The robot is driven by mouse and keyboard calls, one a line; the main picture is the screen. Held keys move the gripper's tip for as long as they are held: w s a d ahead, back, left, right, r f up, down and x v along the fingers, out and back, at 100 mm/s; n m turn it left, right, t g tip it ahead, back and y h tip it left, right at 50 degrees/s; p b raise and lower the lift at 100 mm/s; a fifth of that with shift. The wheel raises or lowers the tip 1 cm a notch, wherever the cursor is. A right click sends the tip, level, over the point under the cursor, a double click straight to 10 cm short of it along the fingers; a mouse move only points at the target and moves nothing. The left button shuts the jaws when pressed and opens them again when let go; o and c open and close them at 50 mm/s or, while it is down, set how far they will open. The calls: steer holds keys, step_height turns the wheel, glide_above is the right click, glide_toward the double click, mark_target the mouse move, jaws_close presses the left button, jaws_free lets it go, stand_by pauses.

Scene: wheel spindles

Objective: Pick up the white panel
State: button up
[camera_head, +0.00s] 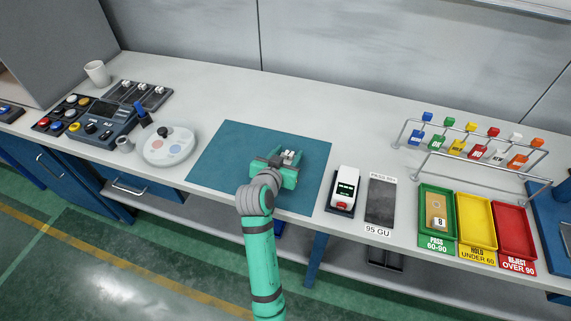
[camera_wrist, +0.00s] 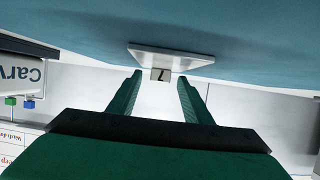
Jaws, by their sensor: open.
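The white panel (camera_wrist: 185,62) lies on the teal mat, as a pale flat plate with a small tag marked 7 at its near edge. In the head view, my gripper (camera_head: 288,164) is over the right half of the mat and hides most of the panel. In the wrist view, my gripper (camera_wrist: 160,88) has its two fingers spread, with the panel just beyond the fingertips. Nothing is held between the fingers.
The teal mat (camera_head: 226,154) has bare room at its left. A white handheld meter (camera_head: 345,187) and a dark grey plate (camera_head: 380,200) stand at its right. A green tray (camera_head: 424,228) holds a tan panel marked 8, beside yellow (camera_head: 477,235) and red trays (camera_head: 513,240).

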steer(key=shift+w+d+f, duration=0.1)
steer(key=shift+w, duration=0.05)
jaws_close()
